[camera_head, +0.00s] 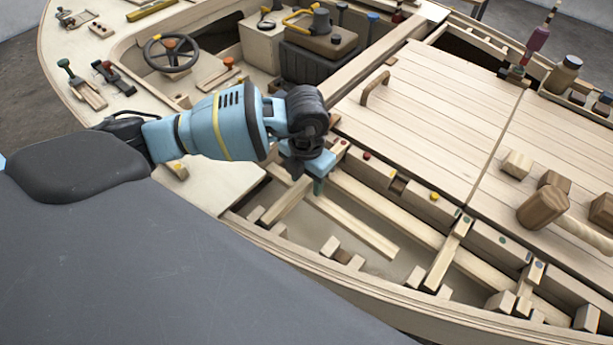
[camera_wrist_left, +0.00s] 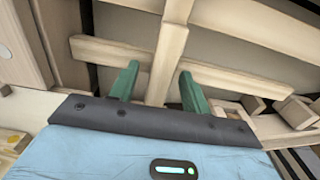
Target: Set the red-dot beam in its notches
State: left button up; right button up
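A pale wooden beam (camera_head: 284,207) slants across the open bay of the hull, under my left gripper. Its upper end is near a red dot (camera_head: 366,155) on the inner rail, partly hidden by the gripper. My left gripper (camera_head: 318,184) points down at this beam. In the left wrist view, its green fingers (camera_wrist_left: 158,86) stand apart, one on each side of the beam (camera_wrist_left: 163,60), with visible gaps. A second loose-looking beam (camera_head: 355,228) lies lower in the bay and passes crosswise behind the first. My right gripper is not in view.
Orange and yellow dots (camera_head: 435,196) mark more places along the inner rail. Another crosspiece (camera_head: 440,262) spans the bay to the right. Small blocks (camera_head: 330,246) line the outer hull edge. A mallet (camera_head: 543,205) lies on the plank deck (camera_head: 440,110).

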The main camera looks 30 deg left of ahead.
pick_arm(q)
notch_tip(320, 180, up, 8)
jog(key=shift+f, duration=0.1)
dwell(0.6)
dwell(0.7)
